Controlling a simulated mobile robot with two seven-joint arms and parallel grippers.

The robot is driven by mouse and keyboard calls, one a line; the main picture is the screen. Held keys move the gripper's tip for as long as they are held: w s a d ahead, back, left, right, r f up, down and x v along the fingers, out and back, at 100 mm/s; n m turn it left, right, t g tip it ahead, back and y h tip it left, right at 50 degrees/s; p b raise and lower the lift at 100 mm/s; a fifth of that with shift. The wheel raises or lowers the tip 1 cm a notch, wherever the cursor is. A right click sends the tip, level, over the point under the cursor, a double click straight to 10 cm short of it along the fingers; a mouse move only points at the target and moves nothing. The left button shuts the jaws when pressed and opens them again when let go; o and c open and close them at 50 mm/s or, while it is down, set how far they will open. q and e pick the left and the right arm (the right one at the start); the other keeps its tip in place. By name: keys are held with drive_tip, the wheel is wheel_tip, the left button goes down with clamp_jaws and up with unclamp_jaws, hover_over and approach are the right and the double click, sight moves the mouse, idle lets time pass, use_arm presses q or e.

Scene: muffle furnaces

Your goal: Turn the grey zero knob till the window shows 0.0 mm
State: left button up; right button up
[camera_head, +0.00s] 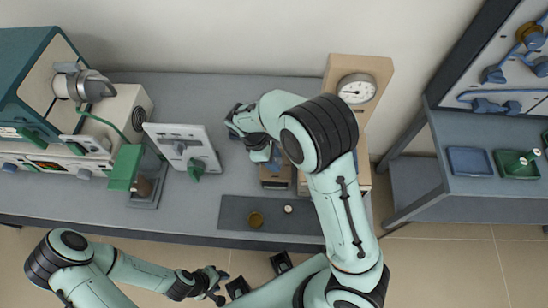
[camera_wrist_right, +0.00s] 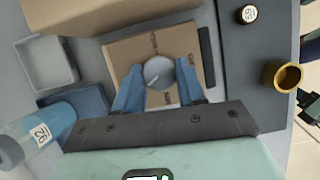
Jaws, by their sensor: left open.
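The grey knob (camera_wrist_right: 158,73) is round with a pale line mark and sits on a tan box-like device (camera_wrist_right: 122,52) in the right wrist view. The blue fingers of my right gripper (camera_wrist_right: 159,78) lie on both sides of the knob, close against it. In the head view my right gripper (camera_head: 272,160) hangs over the same device (camera_head: 277,184), and my arm hides much of it. I cannot read a window with millimetres in either view. My left gripper (camera_head: 213,284) is open and empty, off the front edge of the bench.
A tan stand with a round dial (camera_head: 356,88) is behind my right arm. A grey panel with a green handle (camera_head: 184,148) stands left. A dark mat (camera_head: 232,211) bears a brown cup (camera_head: 256,219). In the wrist view a blue bottle (camera_wrist_right: 38,144) and white tray (camera_wrist_right: 49,62) lie beside the device.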

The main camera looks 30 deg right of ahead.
drive_tip(key=shift+c, duration=0.7)
use_arm(q)
drive_tip(key=shift+w+r, duration=0.1)
drive_tip(key=shift+r, duration=0.1)
use_arm(e)
drive_tip(key=shift+m, duration=0.3)
drive_tip(key=shift+w+r+m+g+y+p, duration=0.1)
drive_tip(key=shift+m+g+y+p, duration=0.25)
drive_tip(key=shift+m+p, duration=0.4)
drive_tip(key=m+y, duration=0.1)
drive_tip(key=m, duration=0.2)
drive_tip(key=shift+w+d+g+p, duration=0.1)
drive_tip(key=shift+g+p, duration=0.15)
drive_tip(key=shift+p, duration=0.05)
drive_tip(key=m+y, duration=0.1)
drive_tip(key=m, duration=0.2)
drive_tip(key=shift+d+m+g+p, duration=0.1)
drive_tip(key=shift+m+g+p, duration=0.15)
drive_tip(key=shift+g+p, duration=0.1)
use_arm(q)
drive_tip(key=shift+w+r, duration=0.6)
drive_tip(key=shift+r, duration=0.3)
drive_tip(key=shift+w+r, duration=0.6)
drive_tip(key=shift+r, duration=0.3)
use_arm(e)
drive_tip(key=shift+d+m+y, duration=0.1)
drive_tip(key=shift+m+y, duration=0.55)
drive_tip(key=shift+m, duration=0.85)
